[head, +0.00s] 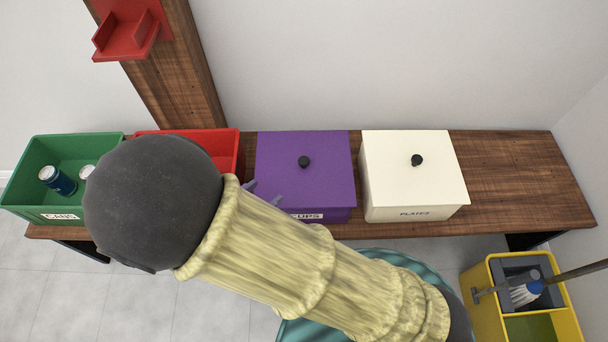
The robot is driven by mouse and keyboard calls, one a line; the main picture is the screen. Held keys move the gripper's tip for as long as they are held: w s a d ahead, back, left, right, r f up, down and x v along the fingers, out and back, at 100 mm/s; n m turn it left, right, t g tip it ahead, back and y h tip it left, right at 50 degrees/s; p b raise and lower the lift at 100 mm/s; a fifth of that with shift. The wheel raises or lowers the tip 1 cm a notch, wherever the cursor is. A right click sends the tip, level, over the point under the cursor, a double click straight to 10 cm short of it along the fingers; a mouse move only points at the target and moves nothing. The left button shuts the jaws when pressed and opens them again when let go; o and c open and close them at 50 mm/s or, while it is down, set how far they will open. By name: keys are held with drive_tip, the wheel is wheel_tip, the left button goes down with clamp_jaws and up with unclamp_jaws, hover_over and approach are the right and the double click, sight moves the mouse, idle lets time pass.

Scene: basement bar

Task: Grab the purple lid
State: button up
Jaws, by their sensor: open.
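The purple lid (305,150) is a flat square with a small black round knob (304,162) in its middle. It sits on a box labelled CUPS (330,214) on the wooden bench. My gripper (263,192) shows only as small greyish-purple fingertips past the edge of my arm, over the front left part of the purple lid, to the left of and nearer than the knob. The fingertips are apart and hold nothing that I can see. The rest of the gripper is hidden behind my arm. I cannot tell their height above the lid.
A white lidded box labelled PLATES (412,180) stands to the right. A red bin (225,150) and a green CANS bin (85,150) with cans stand left. The bench (520,180) is clear at its right end. A yellow mop bucket (480,300) stands on the floor.

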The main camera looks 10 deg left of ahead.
idle(0.3)
drive_tip(key=b, duration=0.4)
approach(303, 161)
drive_tip(key=x, duration=0.2)
drive_tip(key=shift+w+d+f, duration=0.15)
drive_tip(key=shift+d, duration=0.05)
drive_tip(key=shift+w+d, duration=0.1)
drive_tip(key=shift+w, duration=0.15)
drive_tip(key=shift+w+f+b, duration=0.2)
drive_tip(key=shift+b, duration=0.3)
drive_tip(key=b+x, duration=0.2)
drive_tip(key=x, duration=0.2)
drive_tip(key=shift+w+f, duration=0.2)
drive_tip(key=shift+w, duration=0.15)
